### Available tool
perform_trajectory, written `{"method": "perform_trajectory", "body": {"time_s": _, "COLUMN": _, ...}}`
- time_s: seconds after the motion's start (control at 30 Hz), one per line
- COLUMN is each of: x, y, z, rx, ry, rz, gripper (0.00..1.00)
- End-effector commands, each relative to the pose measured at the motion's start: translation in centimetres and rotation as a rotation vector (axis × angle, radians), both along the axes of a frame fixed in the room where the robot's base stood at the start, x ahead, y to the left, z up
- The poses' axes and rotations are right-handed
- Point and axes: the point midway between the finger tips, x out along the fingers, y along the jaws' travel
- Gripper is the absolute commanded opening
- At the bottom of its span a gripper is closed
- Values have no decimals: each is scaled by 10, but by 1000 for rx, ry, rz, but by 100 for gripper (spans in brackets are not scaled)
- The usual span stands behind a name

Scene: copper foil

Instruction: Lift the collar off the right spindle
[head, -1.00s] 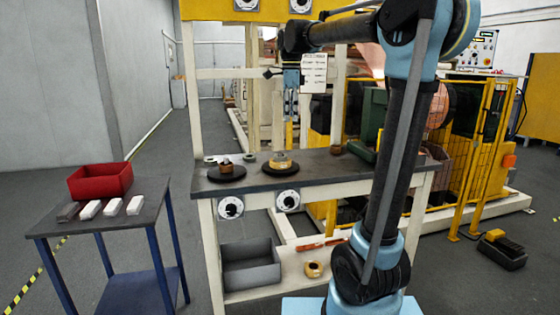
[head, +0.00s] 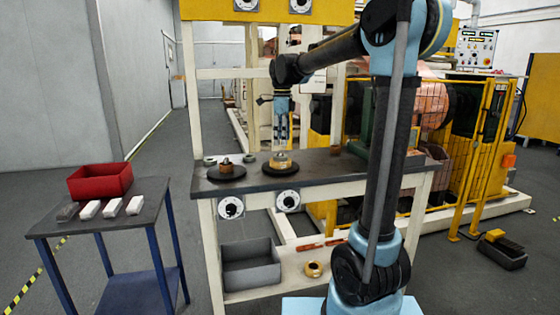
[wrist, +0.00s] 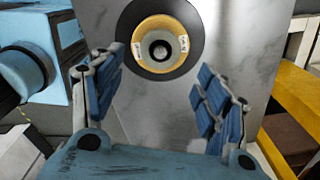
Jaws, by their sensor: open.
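The brass-coloured collar (head: 281,160) sits around the right spindle, on a round black disc (head: 297,169) on the dark bench top. In the wrist view the collar (wrist: 160,68) is a yellow ring with pale labels, around the grey spindle end (wrist: 161,49). My gripper (head: 281,141) is open and empty, fingers pointing down, a little above the collar and apart from it. In the wrist view the collar lies beyond and above the gap between the spread fingers (wrist: 160,88). The left spindle (head: 226,164) stands on its own black disc.
Small rings (head: 210,160) lie at the bench's back left, and a small brown part (head: 335,150) is at the right. Bench posts (head: 339,112) rise behind. A side table with a red bin (head: 100,181) and several blocks stands left. A grey bin (head: 250,265) is on the lower shelf.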

Motion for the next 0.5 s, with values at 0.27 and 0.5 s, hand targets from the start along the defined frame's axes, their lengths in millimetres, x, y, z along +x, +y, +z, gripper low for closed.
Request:
{"method": "perform_trajectory", "body": {"time_s": 0.27, "x": 0, "y": -1, "z": -17, "rx": 0, "ry": 0, "rz": 0, "gripper": 68}}
{"method": "perform_trajectory", "body": {"time_s": 0.5, "x": -1, "y": -3, "z": -48, "rx": 0, "ry": 0, "rz": 1, "gripper": 68}}
